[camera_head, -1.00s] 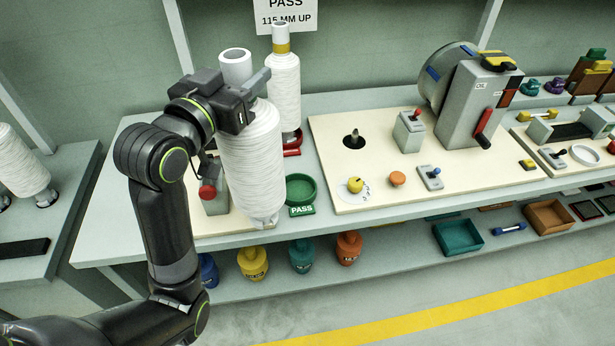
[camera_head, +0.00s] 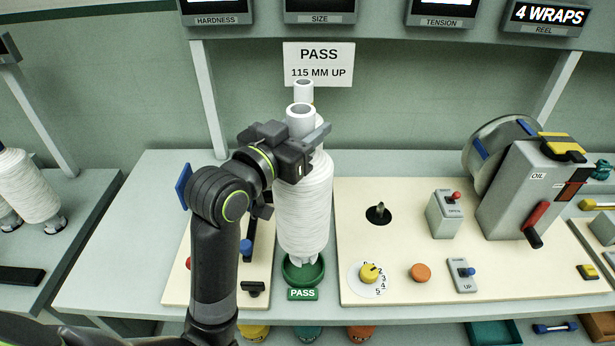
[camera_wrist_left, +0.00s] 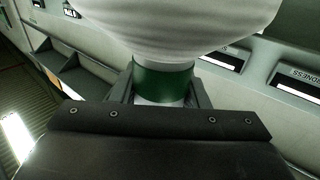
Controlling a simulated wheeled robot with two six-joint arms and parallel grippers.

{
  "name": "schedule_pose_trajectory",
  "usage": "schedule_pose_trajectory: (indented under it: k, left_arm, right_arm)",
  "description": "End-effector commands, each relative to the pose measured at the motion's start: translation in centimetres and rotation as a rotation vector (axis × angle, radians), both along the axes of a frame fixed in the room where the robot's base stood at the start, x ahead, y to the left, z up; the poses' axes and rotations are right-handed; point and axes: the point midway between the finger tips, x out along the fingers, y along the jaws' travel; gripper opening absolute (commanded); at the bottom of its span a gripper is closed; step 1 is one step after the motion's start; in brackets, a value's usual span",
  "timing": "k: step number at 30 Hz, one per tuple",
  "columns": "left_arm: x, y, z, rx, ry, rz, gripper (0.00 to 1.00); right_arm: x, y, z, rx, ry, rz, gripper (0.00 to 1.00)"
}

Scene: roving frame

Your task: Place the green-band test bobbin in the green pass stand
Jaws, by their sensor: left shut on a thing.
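A large white yarn bobbin (camera_head: 303,210) hangs upright from my left gripper (camera_head: 308,146). The gripper is shut on the bobbin's neck near its top. In the left wrist view the green band (camera_wrist_left: 163,80) shows on the neck between the fingers (camera_wrist_left: 160,92), with the white yarn (camera_wrist_left: 175,22) beyond it. The green pass stand (camera_head: 290,280), a round cup with a PASS label (camera_head: 302,294), is at the bench's front. The bobbin's lower end appears over or inside the cup; I cannot tell whether it touches the bottom. My right gripper is out of view.
A PASS sign (camera_head: 318,63) reads 115 MM UP. Another bobbin's top (camera_head: 303,92) shows behind the held one. To the right stand a beige panel (camera_head: 420,205) with a yellow knob (camera_head: 370,273), an orange button (camera_head: 420,273) and a grey lever box (camera_head: 445,214).

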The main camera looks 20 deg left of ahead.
Motion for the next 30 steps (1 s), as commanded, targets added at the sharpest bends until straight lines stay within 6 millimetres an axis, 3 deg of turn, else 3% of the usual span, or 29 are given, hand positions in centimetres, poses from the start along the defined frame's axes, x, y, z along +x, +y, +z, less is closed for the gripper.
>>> schedule_pose_trajectory:
  k: [18,30]
  left_arm:
    - [-0.1,0.0,-5.8,-0.003,-0.006,0.000,0.00]
    - [-0.1,0.0,-6.3,-0.003,-0.008,0.000,0.00]
  right_arm:
    - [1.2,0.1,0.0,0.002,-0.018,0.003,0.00]
    - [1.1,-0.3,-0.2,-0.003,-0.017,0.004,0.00]
